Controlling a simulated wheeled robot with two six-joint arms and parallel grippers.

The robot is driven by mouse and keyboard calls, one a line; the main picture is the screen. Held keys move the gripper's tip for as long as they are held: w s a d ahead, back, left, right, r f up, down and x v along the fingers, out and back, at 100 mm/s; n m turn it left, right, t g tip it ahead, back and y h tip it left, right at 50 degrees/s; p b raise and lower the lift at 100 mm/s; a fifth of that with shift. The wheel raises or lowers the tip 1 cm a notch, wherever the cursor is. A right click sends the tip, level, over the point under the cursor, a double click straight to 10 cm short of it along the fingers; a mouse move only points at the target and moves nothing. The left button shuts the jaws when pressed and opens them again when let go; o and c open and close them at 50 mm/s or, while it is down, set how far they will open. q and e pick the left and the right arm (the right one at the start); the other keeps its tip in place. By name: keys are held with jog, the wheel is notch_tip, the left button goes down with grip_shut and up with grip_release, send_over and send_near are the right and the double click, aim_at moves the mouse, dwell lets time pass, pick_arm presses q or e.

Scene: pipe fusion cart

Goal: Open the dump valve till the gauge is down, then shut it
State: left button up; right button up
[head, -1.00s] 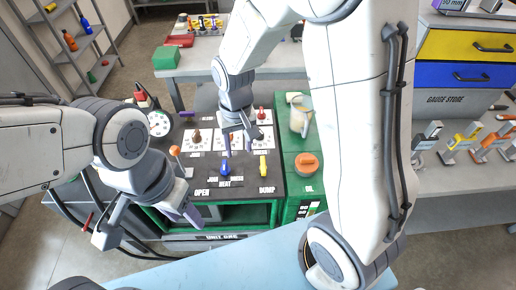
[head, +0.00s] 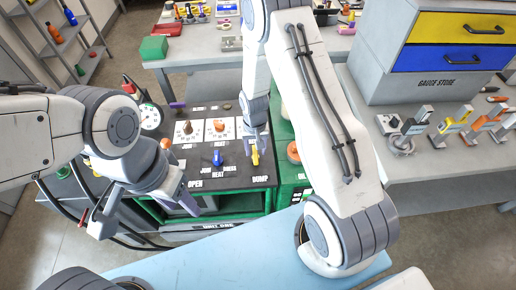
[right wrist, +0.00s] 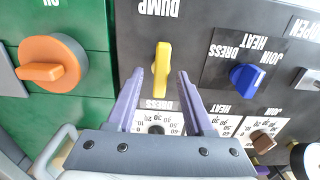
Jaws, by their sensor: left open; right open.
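The yellow dump valve handle (head: 255,156) stands on the dark panel above the word DUMP. In the right wrist view the handle (right wrist: 161,72) points along the panel's up-down direction. My right gripper (right wrist: 159,76) is open, with one finger on each side of the handle and gaps showing; whether the tips reach its depth I cannot tell. In the head view my right gripper (head: 252,146) is just above the handle. The round white gauge (head: 150,117) is at the panel's left; its needle is too small to read. My left gripper (head: 146,214) is open and empty, left of the panel front.
A blue knob (head: 217,157) and an orange knob (right wrist: 52,62) flank the yellow handle. Printed dials (head: 220,130) lie behind. A grey bench with the gauge store (head: 455,80) and several small coloured fittings is at right. A pale blue surface (head: 235,250) lies in front.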

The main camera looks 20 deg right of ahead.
jog(key=shift+f, duration=0.5)
